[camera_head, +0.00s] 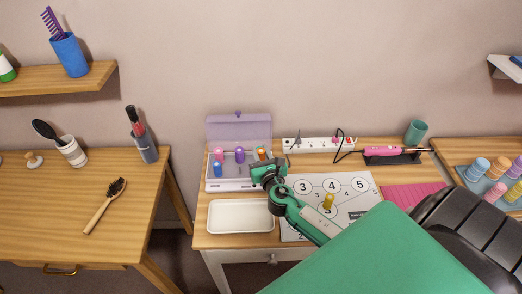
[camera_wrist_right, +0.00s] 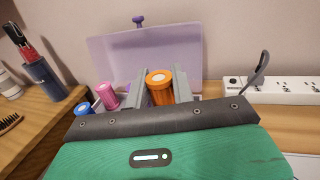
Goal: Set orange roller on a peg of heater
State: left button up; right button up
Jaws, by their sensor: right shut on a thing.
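The heater (camera_head: 232,185) is a pale case with an open purple lid (camera_head: 238,130), at the back left of the middle table. Pink (camera_head: 219,154), blue (camera_head: 217,170) and purple (camera_head: 239,155) rollers stand in it. My right gripper (camera_head: 262,160) is over the heater's right side, shut on the orange roller (camera_head: 262,152). In the right wrist view the orange roller (camera_wrist_right: 159,88) is upright between the two grey fingers. The gripper hides its lower end, so I cannot tell whether it touches a peg. My left gripper is not in view.
A white tray (camera_head: 240,230) lies in front of the heater. A numbered mat (camera_head: 352,203) with a yellow roller (camera_head: 328,201) is to the right. A power strip (camera_head: 318,144) and a pink iron (camera_head: 382,151) lie behind. Several rollers stand on a blue rack (camera_head: 466,173) at right.

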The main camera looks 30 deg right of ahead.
dwell(0.5)
jog(key=shift+f+b, duration=0.3)
jog(key=shift+f, duration=0.2)
jog(key=shift+f+b, duration=2.05)
jog(key=shift+f, duration=0.45)
jog(key=o, duration=1)
jog(key=shift+r, duration=0.1)
jog(key=shift+o, duration=0.2)
